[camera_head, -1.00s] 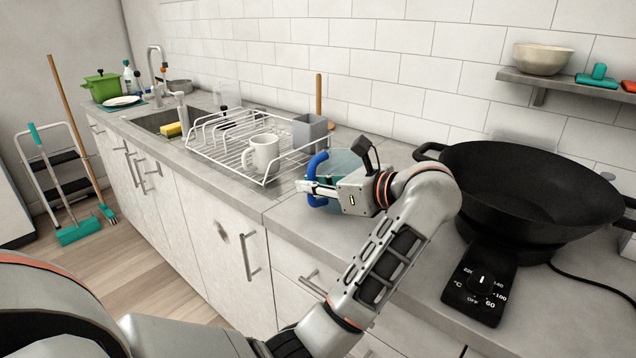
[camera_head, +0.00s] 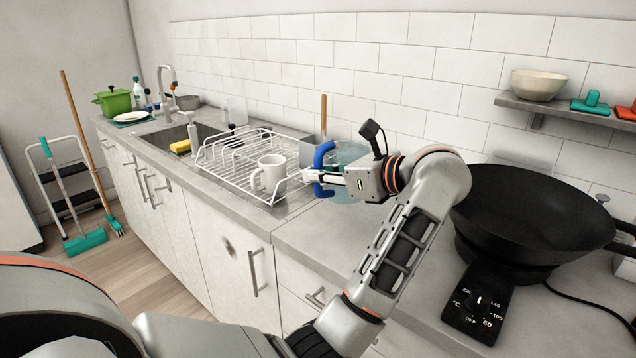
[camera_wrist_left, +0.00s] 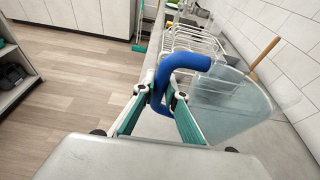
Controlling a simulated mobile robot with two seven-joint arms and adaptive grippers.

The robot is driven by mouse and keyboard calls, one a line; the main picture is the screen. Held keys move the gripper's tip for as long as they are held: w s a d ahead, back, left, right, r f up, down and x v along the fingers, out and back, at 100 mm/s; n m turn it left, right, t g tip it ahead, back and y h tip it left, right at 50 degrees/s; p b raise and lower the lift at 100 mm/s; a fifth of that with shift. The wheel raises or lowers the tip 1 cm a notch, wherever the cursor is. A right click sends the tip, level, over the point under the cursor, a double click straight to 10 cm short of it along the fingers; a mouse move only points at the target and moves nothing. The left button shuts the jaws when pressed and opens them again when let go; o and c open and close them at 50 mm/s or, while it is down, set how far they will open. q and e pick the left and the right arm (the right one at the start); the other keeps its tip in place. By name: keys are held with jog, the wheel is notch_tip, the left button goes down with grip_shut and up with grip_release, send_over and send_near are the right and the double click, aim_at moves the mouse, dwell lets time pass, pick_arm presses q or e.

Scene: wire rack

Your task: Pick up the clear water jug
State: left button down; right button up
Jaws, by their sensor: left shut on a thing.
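The clear water jug (camera_head: 352,154) has a pale blue see-through body and a thick blue handle (camera_head: 321,158). My left gripper (camera_head: 322,178) is shut on the handle, and the jug is held above the counter to the right of the dish rack. In the left wrist view, the fingers (camera_wrist_left: 162,100) close around the handle (camera_wrist_left: 185,62), and the jug body (camera_wrist_left: 235,105) shows to the right. My gripper and arm hide part of the jug in the head view. My right gripper is not in view.
The white wire dish rack (camera_head: 225,160) holds a white mug (camera_head: 268,172) just left of the jug. A black wok (camera_head: 535,215) on a hot plate stands to the right. The tiled wall is behind. Bare counter (camera_head: 300,235) lies in front.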

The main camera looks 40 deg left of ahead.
aim_at(318, 149)
pick_arm(q)
notch_tip(318, 149, up, 7)
jog(key=p, duration=0.3)
jog(key=shift+r, duration=0.2)
notch_tip(318, 149, up, 2)
jog(key=shift+r+p, duration=0.1)
jog(key=shift+p, duration=0.5)
jog(key=shift+r+p, duration=0.55)
jog(key=shift+r, duration=0.85)
jog(key=shift+s, duration=0.1)
